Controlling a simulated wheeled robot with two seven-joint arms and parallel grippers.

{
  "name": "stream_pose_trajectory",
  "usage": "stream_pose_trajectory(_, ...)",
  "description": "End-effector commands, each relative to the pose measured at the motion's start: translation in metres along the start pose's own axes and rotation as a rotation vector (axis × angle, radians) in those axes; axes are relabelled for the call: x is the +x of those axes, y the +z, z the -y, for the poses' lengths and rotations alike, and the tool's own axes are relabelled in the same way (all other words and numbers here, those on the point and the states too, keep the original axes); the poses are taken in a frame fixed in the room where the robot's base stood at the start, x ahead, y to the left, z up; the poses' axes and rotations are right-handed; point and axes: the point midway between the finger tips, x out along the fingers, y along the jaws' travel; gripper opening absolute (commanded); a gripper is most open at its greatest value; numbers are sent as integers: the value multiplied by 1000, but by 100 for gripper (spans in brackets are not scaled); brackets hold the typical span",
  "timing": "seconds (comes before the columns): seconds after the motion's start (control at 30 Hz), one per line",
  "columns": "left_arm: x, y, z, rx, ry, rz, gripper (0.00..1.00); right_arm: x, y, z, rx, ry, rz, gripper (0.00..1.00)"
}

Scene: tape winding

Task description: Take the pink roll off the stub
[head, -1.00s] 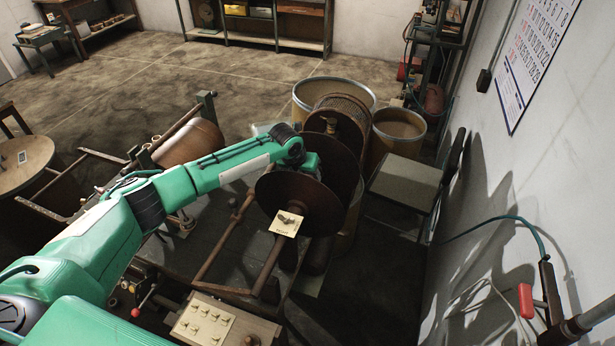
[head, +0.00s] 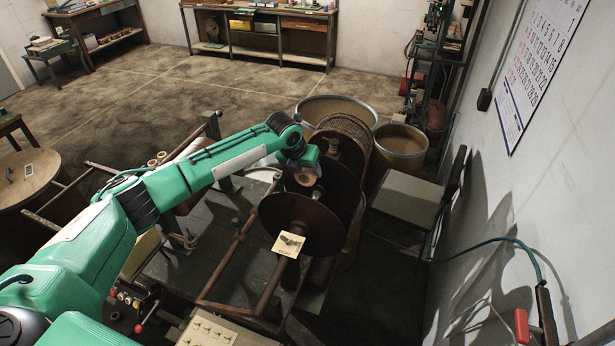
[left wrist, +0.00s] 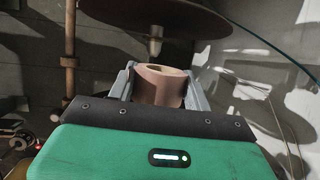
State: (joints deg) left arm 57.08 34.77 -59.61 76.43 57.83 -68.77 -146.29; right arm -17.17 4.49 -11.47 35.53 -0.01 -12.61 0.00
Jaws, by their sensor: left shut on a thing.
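The pink roll (left wrist: 158,88) is between the two grey fingers of my left gripper (left wrist: 160,86) in the left wrist view, and the gripper is shut on it. Its open core faces a pale metal stub (left wrist: 155,46) that hangs below a dark disc (left wrist: 155,18). The stub's tip is close to the roll's rim, and the roll appears clear of it. My right gripper is not in view.
Drums (head: 398,148) and a chair (head: 404,198) stand behind and to the right. A metal rail frame (head: 228,262) lies in front.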

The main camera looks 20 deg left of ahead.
Motion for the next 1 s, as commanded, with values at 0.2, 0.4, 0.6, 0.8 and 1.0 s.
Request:
stream_pose_trajectory(0.2,-21,9,2,0,-1,2,28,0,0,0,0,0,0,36)
stream_pose_trajectory(0.4,-39,17,4,0,-1,3,28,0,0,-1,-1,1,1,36)
stream_pose_trajectory(0.6,-48,20,4,-1,0,1,28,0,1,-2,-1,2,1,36)
stream_pose_trajectory(0.8,-48,20,4,-1,-1,0,28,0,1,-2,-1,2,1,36)
stream_pose_trajectory(1.0,-48,20,4,0,-1,0,28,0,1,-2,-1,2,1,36)
